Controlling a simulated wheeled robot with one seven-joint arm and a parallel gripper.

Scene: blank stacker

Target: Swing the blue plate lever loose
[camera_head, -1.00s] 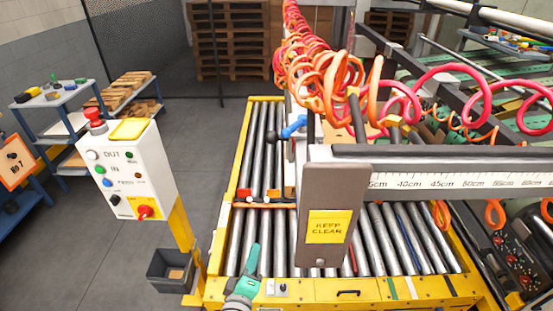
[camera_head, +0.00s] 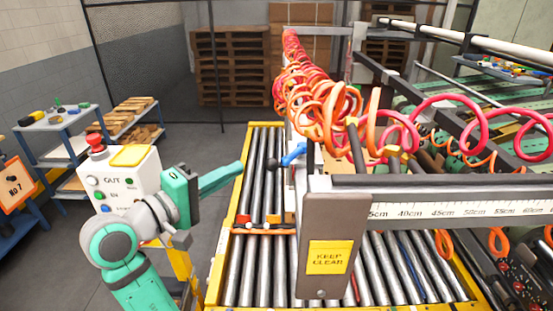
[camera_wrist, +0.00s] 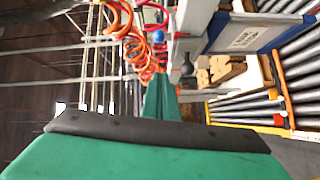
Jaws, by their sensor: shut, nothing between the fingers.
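The blue plate lever (camera_head: 293,155) sticks out from the side of the grey stacker frame above the rollers. A gap shows between the fingertips and the lever in the head view. The fingers (camera_wrist: 160,92) are together in the wrist view with nothing held between them.
A white control box (camera_head: 138,172) stands behind my arm at the left. The yellow-framed roller conveyor (camera_head: 230,262) runs below. Red and orange coiled hoses (camera_head: 325,100) hang above the lever.

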